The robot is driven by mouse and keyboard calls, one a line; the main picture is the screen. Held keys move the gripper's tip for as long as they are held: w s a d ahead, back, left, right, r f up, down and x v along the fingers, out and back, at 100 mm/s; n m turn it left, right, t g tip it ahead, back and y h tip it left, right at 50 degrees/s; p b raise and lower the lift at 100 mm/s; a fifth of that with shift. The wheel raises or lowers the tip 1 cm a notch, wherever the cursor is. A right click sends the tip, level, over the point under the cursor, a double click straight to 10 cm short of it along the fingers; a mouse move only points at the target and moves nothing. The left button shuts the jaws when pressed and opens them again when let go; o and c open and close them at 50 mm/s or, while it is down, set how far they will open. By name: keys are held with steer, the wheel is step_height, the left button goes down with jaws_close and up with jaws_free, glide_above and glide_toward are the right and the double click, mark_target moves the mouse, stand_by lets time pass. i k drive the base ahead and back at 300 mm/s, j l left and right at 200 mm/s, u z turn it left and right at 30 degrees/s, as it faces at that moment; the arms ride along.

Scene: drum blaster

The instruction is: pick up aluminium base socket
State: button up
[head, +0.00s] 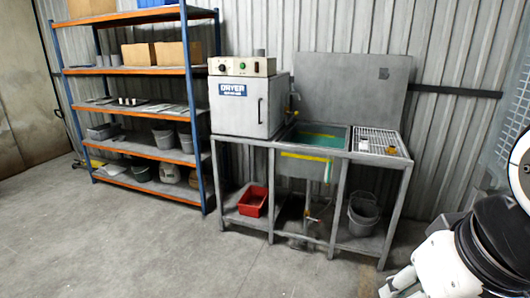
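I cannot pick out an aluminium base socket for certain. Small greyish metal pieces (131,101) stand on the middle shelf of the blue and orange rack, too small to identify. A few small items, one yellow (363,147) and one pale (391,151), sit on the wire grid (381,138) at the right end of the metal bench. White and black parts of my own arm show at the lower right.
The shelf rack (205,150) holds boxes and several buckets. A dryer (240,105) and a sink (318,137) are on the bench. A red bin (252,202) and grey buckets (363,212) are below. The concrete floor (190,250) in front is clear.

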mark_target(363, 145)
steer(key=i, duration=2.05)
steer(key=i+j+z, duration=0.1)
steer(key=i+z, duration=0.15)
steer(key=i, duration=0.25)
steer(key=i+j+z, duration=0.15)
steer(key=i+z, duration=0.15)
steer(key=i, duration=0.2)
steer(key=i+j+z, duration=0.25)
steer(key=i, duration=0.25)
